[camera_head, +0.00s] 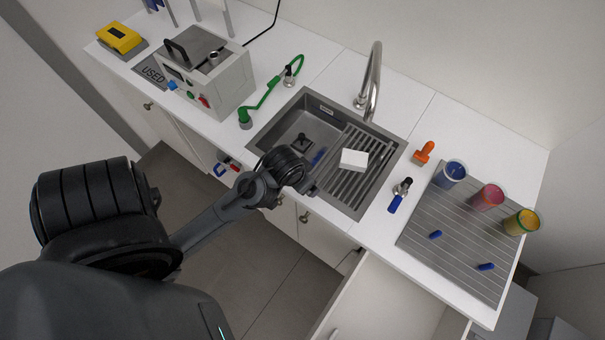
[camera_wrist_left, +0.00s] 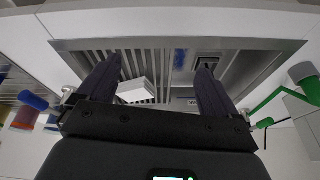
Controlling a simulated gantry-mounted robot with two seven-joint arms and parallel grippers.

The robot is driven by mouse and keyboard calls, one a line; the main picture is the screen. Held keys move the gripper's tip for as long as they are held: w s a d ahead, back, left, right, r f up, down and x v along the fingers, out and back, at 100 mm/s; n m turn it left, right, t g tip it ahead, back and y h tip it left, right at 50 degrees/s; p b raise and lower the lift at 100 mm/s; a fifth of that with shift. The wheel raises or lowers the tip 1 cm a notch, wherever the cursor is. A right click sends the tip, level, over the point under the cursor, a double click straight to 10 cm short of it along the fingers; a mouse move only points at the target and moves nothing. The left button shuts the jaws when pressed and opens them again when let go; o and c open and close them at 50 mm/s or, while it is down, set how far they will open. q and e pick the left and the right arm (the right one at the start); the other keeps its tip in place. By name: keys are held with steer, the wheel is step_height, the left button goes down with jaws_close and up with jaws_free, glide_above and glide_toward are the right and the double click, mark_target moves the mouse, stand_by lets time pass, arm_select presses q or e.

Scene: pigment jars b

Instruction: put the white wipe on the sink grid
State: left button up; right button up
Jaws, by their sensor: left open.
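The white wipe (camera_head: 354,160) is a small white block lying on the sink grid (camera_head: 348,190), near the grid's left edge, in the head view. In the left wrist view the wipe (camera_wrist_left: 136,90) shows against the grid bars (camera_wrist_left: 88,57), nearer the left finger. My left gripper (camera_head: 308,187) is over the sink's front part, left of the wipe and apart from it. Its fingers (camera_wrist_left: 160,64) are spread wide with nothing held between them. My right gripper is in neither view.
The sink basin (camera_head: 325,117) holds a blue item (camera_head: 318,157) left of the grid. A faucet (camera_head: 374,80) rises behind. Right are an orange item (camera_head: 424,152), a blue-handled tool (camera_head: 400,194) and a grey mat (camera_head: 450,262) with jars. A grey box (camera_head: 220,85) stands left.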

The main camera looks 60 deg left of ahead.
arm_select(q)
steer(key=s+d+m+h, duration=0.1)
steer(key=s+d+m, duration=0.3)
steer(key=d, duration=0.6)
steer(key=shift+s+d+m+h, duration=0.25)
steer(key=shift+s+m+h, duration=0.05)
steer(key=shift+s, duration=0.6)
